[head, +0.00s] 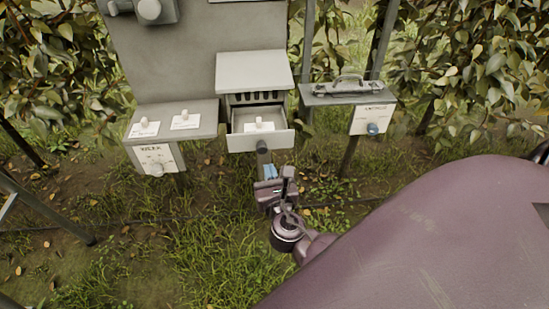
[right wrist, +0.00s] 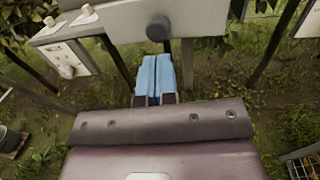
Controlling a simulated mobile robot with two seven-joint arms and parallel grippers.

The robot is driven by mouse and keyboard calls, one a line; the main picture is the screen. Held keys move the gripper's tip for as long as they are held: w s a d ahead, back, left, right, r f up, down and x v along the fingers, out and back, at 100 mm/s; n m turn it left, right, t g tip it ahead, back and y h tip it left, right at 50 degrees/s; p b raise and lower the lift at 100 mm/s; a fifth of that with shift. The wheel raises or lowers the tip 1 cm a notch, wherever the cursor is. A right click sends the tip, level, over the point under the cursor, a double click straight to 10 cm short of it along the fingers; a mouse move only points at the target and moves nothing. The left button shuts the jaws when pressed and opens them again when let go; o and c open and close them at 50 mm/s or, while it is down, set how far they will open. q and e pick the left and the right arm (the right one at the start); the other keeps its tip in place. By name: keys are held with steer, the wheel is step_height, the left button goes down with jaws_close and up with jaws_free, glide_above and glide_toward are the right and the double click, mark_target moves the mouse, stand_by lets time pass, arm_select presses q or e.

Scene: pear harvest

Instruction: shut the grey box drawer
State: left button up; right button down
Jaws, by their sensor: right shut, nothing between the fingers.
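The grey box (head: 254,72) stands in the middle of the head view. Its drawer (head: 282,139) is pulled out toward me, and a small white knobbed item (head: 259,125) lies inside. A dark round knob (head: 263,147) sits on the drawer front. My right gripper (head: 268,172) is just below and in front of this knob, its blue fingers together and empty. In the right wrist view the shut blue fingers (right wrist: 155,78) point at the dark knob (right wrist: 158,28) on the pale drawer front (right wrist: 205,18). Whether they touch it I cannot tell. My left gripper is not in view.
A grey box with two white labelled plates (head: 172,113) stands left of the drawer. A box with a handle on its lid (head: 345,90) and a blue knob (head: 373,129) stands to the right. Leafy hedges are behind. The grass in front is open.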

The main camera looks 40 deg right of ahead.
glide_toward(262, 127)
steer(key=shift+s+a, duration=0.4)
steer(key=shift+a, duration=0.2)
steer(key=shift+s+a, duration=0.35)
steer(key=shift+a, duration=0.25)
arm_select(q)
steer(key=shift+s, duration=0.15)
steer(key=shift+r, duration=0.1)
arm_select(e)
steer(key=shift+w+d, duration=0.1)
steer(key=shift+w, duration=0.05)
steer(key=x, duration=0.8)
steer(key=d+x, duration=0.1)
steer(key=x, duration=0.3)
steer(key=shift+d+f, duration=0.1)
steer(key=shift+d, duration=0.15)
steer(key=shift+w+d, duration=0.1)
steer(key=shift+d, duration=0.05)
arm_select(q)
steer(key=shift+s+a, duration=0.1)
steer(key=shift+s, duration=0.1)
arm_select(e)
steer(key=shift+d+r, duration=0.1)
steer(key=shift+r, duration=0.2)
